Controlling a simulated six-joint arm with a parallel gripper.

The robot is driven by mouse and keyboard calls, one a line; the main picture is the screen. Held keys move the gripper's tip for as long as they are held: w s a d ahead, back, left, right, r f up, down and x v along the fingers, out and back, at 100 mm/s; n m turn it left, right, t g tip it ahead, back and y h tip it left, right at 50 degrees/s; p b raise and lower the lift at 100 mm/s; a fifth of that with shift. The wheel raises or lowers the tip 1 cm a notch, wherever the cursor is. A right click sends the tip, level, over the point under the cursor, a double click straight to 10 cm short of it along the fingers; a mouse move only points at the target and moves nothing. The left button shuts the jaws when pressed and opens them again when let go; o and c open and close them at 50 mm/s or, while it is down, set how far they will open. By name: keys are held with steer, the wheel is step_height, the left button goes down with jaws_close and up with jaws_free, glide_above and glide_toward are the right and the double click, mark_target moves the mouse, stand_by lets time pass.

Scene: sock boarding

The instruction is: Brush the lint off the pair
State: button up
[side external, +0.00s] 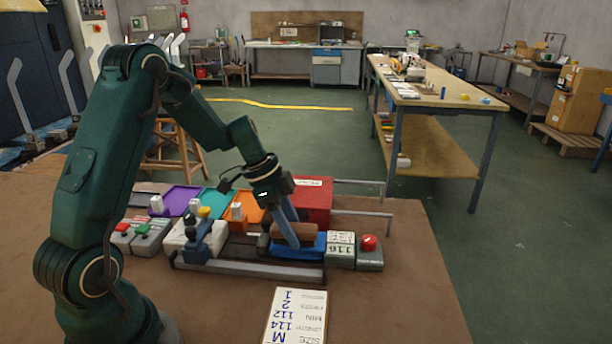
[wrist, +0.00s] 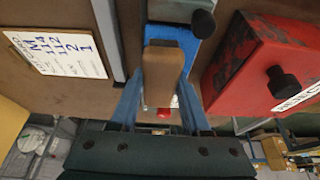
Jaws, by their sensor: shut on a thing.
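My gripper (side external: 288,236) is low over the work area, its blue fingers pointing down. In the wrist view my gripper (wrist: 162,88) has one finger on each side of a brown wooden block (wrist: 165,66), which looks like a brush back, and is shut on it. The brown block (side external: 305,230) sits on or just above a blue base (side external: 313,243) in the side view; I cannot tell if they touch. The blue base also shows beyond the block in the wrist view (wrist: 203,24). Bristles are hidden. I cannot clearly make out the sock pair or any lint.
A red reject box (side external: 313,196) stands close behind my gripper. Two metal rods (side external: 362,216) reach right. A display block (side external: 341,252) and a red button (side external: 369,243) sit right of the blue base. Purple, teal and orange trays (side external: 250,212) lie left. A size card (side external: 296,318) lies in front.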

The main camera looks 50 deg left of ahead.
steer(key=shift+s+d, duration=0.3)
steer(key=shift+w+a, duration=1.4)
steer(key=shift+a, duration=0.1)
steer(key=shift+w+d, duration=0.25)
steer(key=shift+d, duration=0.1)
steer(key=shift+d+r, duration=0.1)
steer(key=shift+d, duration=0.2)
steer(key=shift+s+d, duration=1.25)
steer(key=shift+s, duration=0.05)
steer(key=shift+w+a, duration=1.45)
steer(key=shift+a, duration=0.05)
step_height(320, 180, up, 8)
steer(key=shift+s, duration=0.1)
